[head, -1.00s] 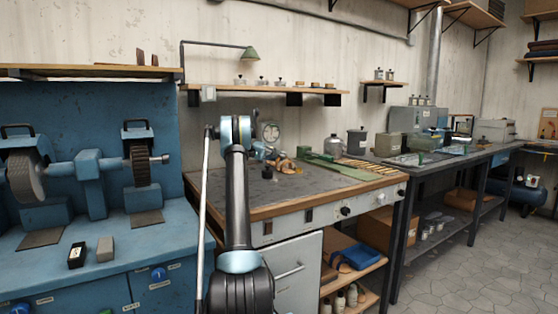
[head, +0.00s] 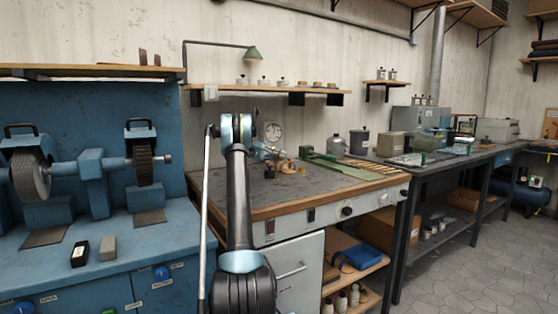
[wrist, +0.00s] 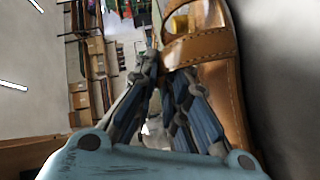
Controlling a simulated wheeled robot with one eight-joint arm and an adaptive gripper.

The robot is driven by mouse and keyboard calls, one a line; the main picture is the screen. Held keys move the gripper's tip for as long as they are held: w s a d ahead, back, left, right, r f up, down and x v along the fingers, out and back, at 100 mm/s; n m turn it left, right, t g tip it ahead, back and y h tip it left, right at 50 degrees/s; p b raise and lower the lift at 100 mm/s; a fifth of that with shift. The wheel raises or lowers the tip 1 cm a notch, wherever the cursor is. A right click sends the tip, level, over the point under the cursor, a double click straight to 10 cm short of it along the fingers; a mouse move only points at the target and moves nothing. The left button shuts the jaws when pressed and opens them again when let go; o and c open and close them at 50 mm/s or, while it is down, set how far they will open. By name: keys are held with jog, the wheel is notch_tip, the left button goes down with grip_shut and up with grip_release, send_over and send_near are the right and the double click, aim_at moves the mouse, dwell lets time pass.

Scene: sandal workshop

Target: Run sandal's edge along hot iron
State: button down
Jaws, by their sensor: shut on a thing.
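A tan leather sandal (wrist: 210,62) with stitched edges and a broad strap fills the upper right of the wrist view, right at my gripper's fingers. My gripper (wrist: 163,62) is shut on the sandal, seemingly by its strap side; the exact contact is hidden. In the head view my gripper (head: 265,149) is small and partly behind my arm, over the back of the workbench. A tan shape (head: 289,167) by the gripper looks like the sandal. A small dark object (head: 269,173) stands on the bench beside it. I cannot make out which thing is the hot iron.
The grey-topped workbench (head: 225,190) has bare room in front. A green tool (head: 318,157) and a green mat (head: 345,170) lie to its right. A blue grinding machine (head: 92,185) stands at left. A shelf (head: 270,89) hangs above, with a round dial (head: 273,131) below it.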

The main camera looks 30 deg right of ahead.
notch_tip(320, 180, up, 9)
dwell(0.9)
jog(key=shift+s, duration=0.1)
dwell(0.4)
